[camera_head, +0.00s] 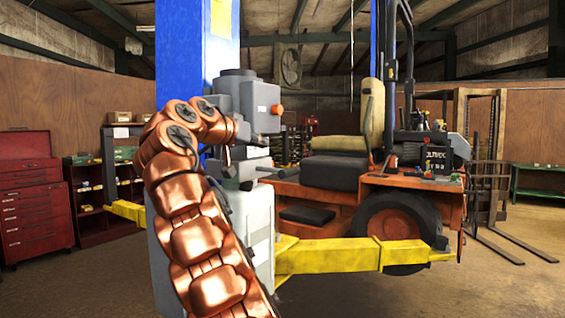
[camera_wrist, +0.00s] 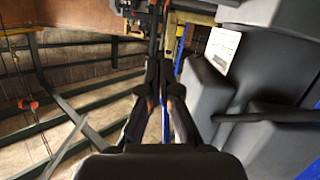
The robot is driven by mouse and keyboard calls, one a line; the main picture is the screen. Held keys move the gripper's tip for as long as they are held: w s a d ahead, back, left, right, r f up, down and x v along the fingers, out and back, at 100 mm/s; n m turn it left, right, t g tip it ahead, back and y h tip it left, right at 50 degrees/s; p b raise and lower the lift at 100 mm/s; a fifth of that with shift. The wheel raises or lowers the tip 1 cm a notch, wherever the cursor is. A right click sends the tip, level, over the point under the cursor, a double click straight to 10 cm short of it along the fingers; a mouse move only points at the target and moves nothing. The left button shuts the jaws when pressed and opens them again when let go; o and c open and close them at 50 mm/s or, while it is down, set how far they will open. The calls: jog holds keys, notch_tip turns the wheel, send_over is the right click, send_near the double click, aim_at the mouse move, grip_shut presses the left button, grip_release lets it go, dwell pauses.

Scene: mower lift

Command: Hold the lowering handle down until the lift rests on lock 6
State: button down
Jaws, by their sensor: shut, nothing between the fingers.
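The lift has a blue column (camera_head: 182,50) with a grey power unit (camera_head: 236,92) on its near side. In the wrist view a black bar (camera_wrist: 270,117), which looks like the lowering handle, sticks out from the grey housing (camera_wrist: 206,92) at the right. My gripper (camera_wrist: 159,66) has its fingers together and empty, pointing past the housing, to the left of the bar and apart from it. The orange mower (camera_head: 330,195) sits raised over a yellow lift arm (camera_head: 335,255). No lock number is readable.
A red tool chest (camera_head: 33,195) and a shelf (camera_head: 104,180) stand at the left. A fork-like frame (camera_head: 490,180) and a green bench (camera_head: 540,182) are at the right. Floor at the front right is clear.

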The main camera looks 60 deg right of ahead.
jog(key=p, duration=0.2)
send_over(285, 172)
jog(key=w+d, duration=0.3)
notch_tip(285, 172, down, 3)
jog(key=shift+s+a+f+b, duration=0.2)
jog(key=shift+s+a+b, duration=0.1)
jog(key=shift+a, duration=0.1)
jog(key=shift+s+f+b, duration=0.15)
jog(key=shift+f+b, duration=0.05)
jog(key=shift+f, duration=0.55)
jog(key=shift+s+f+b, duration=0.1)
jog(key=shift+f+b, duration=0.1)
jog(key=shift+f, duration=0.5)
jog(key=shift+f+b, duration=0.7)
jog(key=shift+b, duration=0.5)
jog(key=f+m+b, duration=0.1)
jog(key=b, duration=0.3)
jog(key=shift+s+f+m+t, duration=0.1)
jog(key=shift+f+m+t, duration=0.2)
jog(key=shift+t, duration=0.1)
notch_tip(285, 172, down, 3)
jog(key=m+b, duration=0.2)
jog(key=b, duration=0.4)
jog(key=shift+m+t, duration=0.3)
jog(key=shift+t, duration=0.1)
jog(key=shift+f, duration=0.1)
